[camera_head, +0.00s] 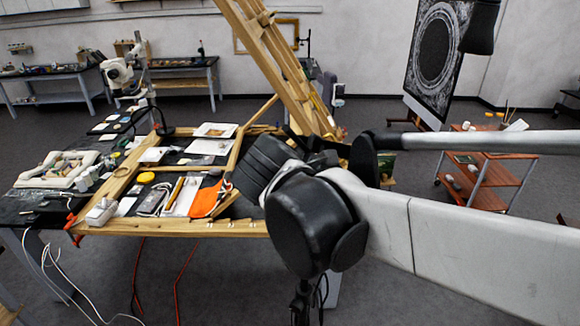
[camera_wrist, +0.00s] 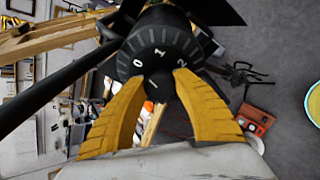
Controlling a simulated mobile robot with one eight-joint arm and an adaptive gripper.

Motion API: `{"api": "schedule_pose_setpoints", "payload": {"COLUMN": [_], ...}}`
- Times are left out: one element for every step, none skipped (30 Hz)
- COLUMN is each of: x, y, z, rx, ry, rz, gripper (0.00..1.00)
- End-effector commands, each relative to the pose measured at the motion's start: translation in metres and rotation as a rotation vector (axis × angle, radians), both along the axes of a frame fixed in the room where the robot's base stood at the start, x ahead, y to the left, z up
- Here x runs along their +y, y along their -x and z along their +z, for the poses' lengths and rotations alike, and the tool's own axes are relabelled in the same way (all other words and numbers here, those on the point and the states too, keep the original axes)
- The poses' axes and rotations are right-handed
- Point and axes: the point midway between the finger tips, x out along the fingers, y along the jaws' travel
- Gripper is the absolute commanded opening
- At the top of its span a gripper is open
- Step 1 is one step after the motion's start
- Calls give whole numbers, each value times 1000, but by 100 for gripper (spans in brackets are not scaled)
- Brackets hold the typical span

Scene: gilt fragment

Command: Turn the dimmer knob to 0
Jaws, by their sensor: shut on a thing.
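The dimmer knob (camera_wrist: 160,86) is a small black knob in the upper middle of the wrist view. It sits below a black dial face (camera_wrist: 158,61) with white figures 0, 1 and 2 from left to right. A small pale mark shows on the knob, but I cannot tell which figure it points at. My gripper (camera_wrist: 161,83) has two yellow ridged fingers, one on each side of the knob, shut on it. In the head view my arm reaches in from the right, and I cannot make out the knob or the fingertips there.
A wooden-framed workbench (camera_head: 180,229) with papers and tools stands left of my arm in the head view. A wooden easel (camera_head: 275,65) leans above it. A red-brown trolley (camera_head: 490,172) stands at right. Cables hang below the bench at left.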

Motion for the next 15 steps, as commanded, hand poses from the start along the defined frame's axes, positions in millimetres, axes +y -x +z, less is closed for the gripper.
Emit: {"api": "schedule_pose_setpoints", "payload": {"x": [0, 0, 0, 0, 0, 0, 0, 0, 0, 0, 0, 0, 0, 0, 0], "y": [0, 0, 0, 0, 0, 0, 0, 0, 0, 0, 0, 0, 0, 0, 0], "z": [0, 0, 0, 0, 0, 0, 0, 0, 0, 0, 0, 0, 0, 0, 0], "rx": [10, 15, 22, 27, 31, 36, 40, 43, 46, 48, 50, 52, 54, 54, 55], "ry": [18, 29, 43, 52, 61, 70, 77, 83, 89, 93, 97, 101, 103, 105, 107], "rz": [13, 22, 32, 39, 46, 53, 58, 63, 68, 70, 73, 77, 78, 79, 80], "gripper": [4, 4, 4, 4, 4, 4, 4, 4, 4, 4, 4, 4, 4, 4, 4]}}
